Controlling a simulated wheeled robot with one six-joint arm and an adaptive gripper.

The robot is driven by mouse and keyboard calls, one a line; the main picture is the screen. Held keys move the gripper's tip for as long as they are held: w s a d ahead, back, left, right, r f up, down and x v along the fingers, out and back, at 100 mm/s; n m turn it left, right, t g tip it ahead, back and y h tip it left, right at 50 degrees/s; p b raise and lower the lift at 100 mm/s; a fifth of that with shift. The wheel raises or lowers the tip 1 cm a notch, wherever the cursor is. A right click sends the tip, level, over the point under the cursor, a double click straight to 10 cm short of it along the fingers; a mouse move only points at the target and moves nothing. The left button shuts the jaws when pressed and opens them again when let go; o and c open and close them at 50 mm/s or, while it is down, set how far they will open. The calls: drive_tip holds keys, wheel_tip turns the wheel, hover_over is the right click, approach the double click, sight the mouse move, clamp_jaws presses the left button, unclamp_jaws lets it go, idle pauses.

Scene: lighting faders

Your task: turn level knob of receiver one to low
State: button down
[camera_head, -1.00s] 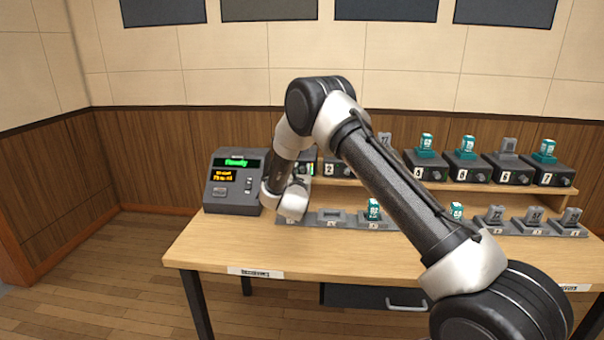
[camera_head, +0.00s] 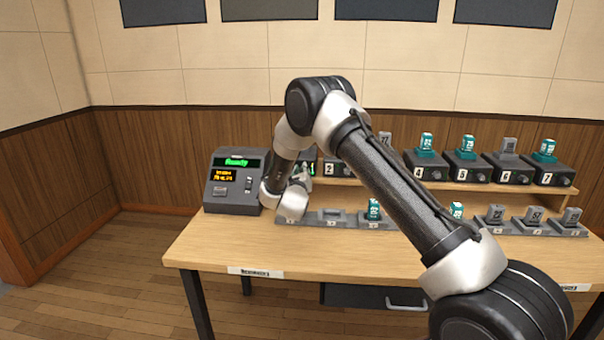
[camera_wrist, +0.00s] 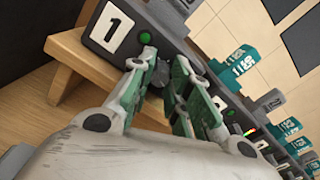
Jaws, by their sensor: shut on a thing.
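Receiver one is a dark box with a white "1" label (camera_wrist: 114,27) and a lit green lamp (camera_wrist: 146,38), at the top of the wrist view. Its level knob (camera_wrist: 161,72) is a small dark knob to the lower right of the lamp, partly hidden by my fingers. My gripper (camera_wrist: 160,84) has its two green-and-grey fingers closed on the knob, one on each side. In the head view my wrist and arm hide most of receiver one. The knob's pointer and setting cannot be read.
A grey console (camera_head: 234,183) with a green "Ready" display stands left of my wrist. More receivers, including receiver four (camera_head: 427,165), line the raised shelf to the right. A lower row of docks (camera_head: 332,217) stands in front. The table's front left (camera_head: 235,247) is clear.

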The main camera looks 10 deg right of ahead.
drive_tip(key=c, duration=1.3)
unclamp_jaws()
drive_tip(key=shift+r, duration=0.1)
